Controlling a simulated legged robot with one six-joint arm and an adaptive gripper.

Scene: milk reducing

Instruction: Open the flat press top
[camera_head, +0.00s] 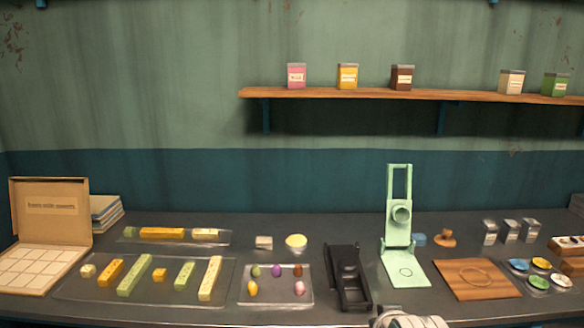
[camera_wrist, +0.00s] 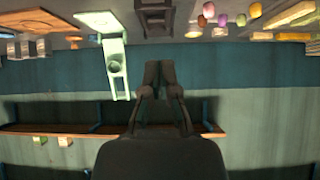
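A pale green press (camera_head: 399,240) stands on the dark counter right of centre. Its flat base plate (camera_head: 405,270) has a circle on it, and its top with a loop handle (camera_head: 400,180) stands upright. It shows upside down in the wrist view (camera_wrist: 115,62). A black press-like device (camera_head: 348,280) lies low to its left, with its upper part lying along its base. It shows partly at the top of the wrist view (camera_wrist: 155,14). My gripper (camera_wrist: 159,66) has its fingertips together, with nothing seen between them, apart from both devices.
A wooden board (camera_head: 475,279) lies right of the green press. A clear tray of colored egg-shaped pieces (camera_head: 275,299) lies left of the black device. A wooden shelf (camera_head: 420,95) with several small boxes hangs above the counter. Part of my arm shows at the bottom edge.

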